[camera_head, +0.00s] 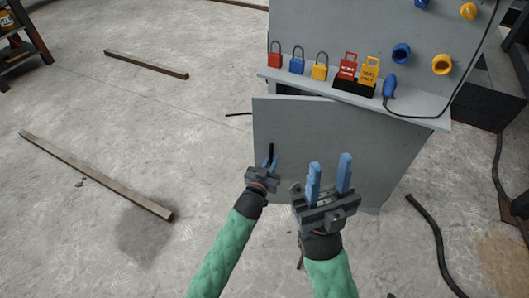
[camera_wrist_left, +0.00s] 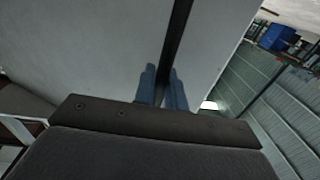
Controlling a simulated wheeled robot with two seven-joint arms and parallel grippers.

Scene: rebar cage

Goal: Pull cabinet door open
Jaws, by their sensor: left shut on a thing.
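The grey cabinet door (camera_head: 330,135) stands partly open in the head view, its left edge swung out from the cabinet (camera_head: 375,35). It also fills much of the left wrist view (camera_wrist_left: 80,50). A dark handle bar (camera_head: 271,151) runs along the door near its left edge; it shows in the left wrist view (camera_wrist_left: 178,42) too. My left gripper (camera_head: 269,163) is at the handle, its blue fingers (camera_wrist_left: 162,88) shut around the bar. My right gripper (camera_head: 329,177) is open and empty in front of the door's middle, its blue fingers spread.
Padlocks in red (camera_head: 274,60), blue (camera_head: 297,66) and yellow (camera_head: 319,72) stand on the cabinet ledge with lockout tags (camera_head: 370,71). Wooden bars (camera_head: 98,173) lie on the floor at the left. A dark hose (camera_head: 432,238) lies at the right. Floor left of the door is mostly clear.

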